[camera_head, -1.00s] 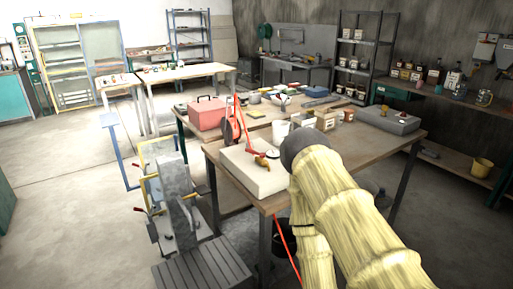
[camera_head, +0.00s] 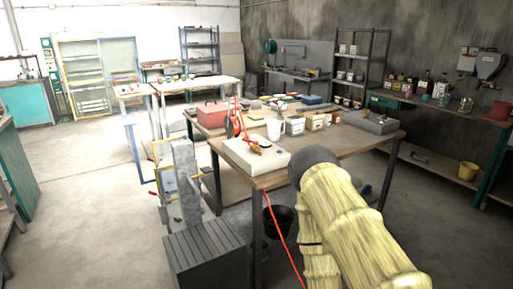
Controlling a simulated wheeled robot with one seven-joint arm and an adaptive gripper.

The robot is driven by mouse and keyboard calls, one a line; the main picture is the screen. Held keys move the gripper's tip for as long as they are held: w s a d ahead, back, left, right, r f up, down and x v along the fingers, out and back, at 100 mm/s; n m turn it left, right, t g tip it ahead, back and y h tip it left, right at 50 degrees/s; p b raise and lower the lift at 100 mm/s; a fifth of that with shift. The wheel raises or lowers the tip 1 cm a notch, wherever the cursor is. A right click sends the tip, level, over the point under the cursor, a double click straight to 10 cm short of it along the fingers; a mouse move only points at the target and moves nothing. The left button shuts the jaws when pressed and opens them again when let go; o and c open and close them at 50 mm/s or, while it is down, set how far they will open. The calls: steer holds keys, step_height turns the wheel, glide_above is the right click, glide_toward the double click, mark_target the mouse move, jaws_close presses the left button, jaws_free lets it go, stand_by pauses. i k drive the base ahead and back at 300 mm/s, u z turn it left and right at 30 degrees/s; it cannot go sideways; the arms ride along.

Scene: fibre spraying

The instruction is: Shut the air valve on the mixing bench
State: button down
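The mixing bench (camera_head: 345,143) is a wooden table with dark legs in the middle. A pale block (camera_head: 242,156) sits on its near left corner. A small brass-coloured fitting with a red part, seemingly the air valve (camera_head: 256,147), is on the block; its handle position is too small to tell. A red hose (camera_head: 275,222) hangs down past the bench's front. My arm, in a yellowish sleeve with a dark grey rounded joint, is at the bench's near edge, right of the block. My gripper's fingers do not show.
A white jug (camera_head: 274,130), small boxes (camera_head: 295,126) and a grey case (camera_head: 371,122) stand on the bench. A grey ridged block (camera_head: 205,252) and a stand are at the front left. A black bucket (camera_head: 279,221) is under the bench. Floor at the left is clear.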

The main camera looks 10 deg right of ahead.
mark_target(250, 141)
steer(key=k, duration=0.35)
steer(key=z, duration=0.65)
steer(key=i, duration=1.45)
steer(key=u, duration=0.55)
steer(key=i, duration=0.55)
steer(key=u, duration=0.5)
